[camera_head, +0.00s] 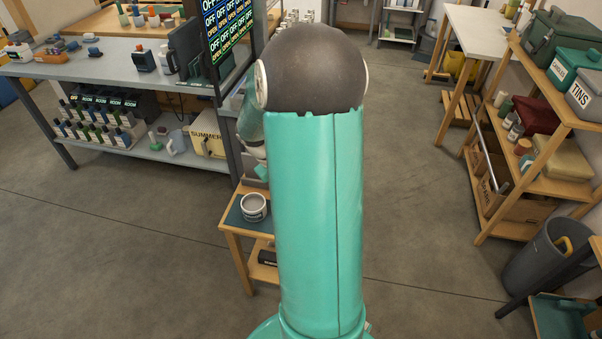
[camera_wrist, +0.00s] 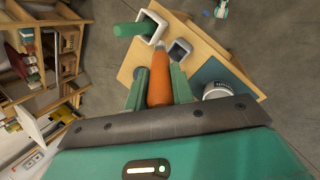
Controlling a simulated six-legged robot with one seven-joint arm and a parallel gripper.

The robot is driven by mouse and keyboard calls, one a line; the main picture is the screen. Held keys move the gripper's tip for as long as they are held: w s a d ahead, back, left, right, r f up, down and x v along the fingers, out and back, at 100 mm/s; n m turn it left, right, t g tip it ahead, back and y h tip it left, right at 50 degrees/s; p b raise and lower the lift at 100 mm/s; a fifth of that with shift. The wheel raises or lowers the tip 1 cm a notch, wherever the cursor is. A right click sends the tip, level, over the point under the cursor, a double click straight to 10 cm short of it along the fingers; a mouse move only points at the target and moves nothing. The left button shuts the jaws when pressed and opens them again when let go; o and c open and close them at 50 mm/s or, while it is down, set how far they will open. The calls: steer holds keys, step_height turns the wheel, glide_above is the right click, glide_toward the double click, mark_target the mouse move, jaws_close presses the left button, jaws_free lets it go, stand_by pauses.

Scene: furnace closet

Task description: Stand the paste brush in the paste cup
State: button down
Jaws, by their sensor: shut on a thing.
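My gripper (camera_wrist: 158,75) shows in the wrist view, its two green fingers shut on an orange-handled tool (camera_wrist: 160,82), which appears to be the paste brush. Its far end narrows near a white square holder; its bristles cannot be made out. The paste cup (camera_wrist: 218,90), round and white with dark lettering, stands right of the right finger, apart from the tool. In the head view the cup (camera_head: 254,207) stands upright on a small wooden table (camera_head: 233,224), its grey inside showing.
On the same table, the white square holder (camera_wrist: 151,27) has a green cylinder (camera_wrist: 128,29) at its mouth, and a smaller grey square container (camera_wrist: 180,50) stands beside it. A dark mat (camera_wrist: 204,72) lies by the cup. Shelves (camera_head: 541,185) stand at right, a workbench (camera_head: 105,66) at left; open floor lies between.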

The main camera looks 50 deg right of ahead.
steer(key=m, duration=0.1)
steer(key=s+m+y, duration=0.1)
steer(key=shift+s+d+m+t, duration=0.25)
steer(key=shift+d+m+t, duration=0.05)
steer(key=shift+s+d+m+t+y, duration=0.2)
steer(key=shift+m+t+y, duration=0.3)
steer(key=shift+m, duration=0.5)
steer(key=d+r+m+t, duration=0.1)
steer(key=m, duration=0.1)
steer(key=w+d+r+m+t, duration=0.1)
steer(key=m, duration=0.1)
steer(key=shift+m+y, duration=0.3)
steer(key=shift+y, duration=0.1)
steer(key=shift+d+r, duration=0.1)
step_height(320, 180, down, 7)
step_height(320, 180, down, 7)
stand_by(3.6)
steer(key=c, duration=1.1)
jaws_free()
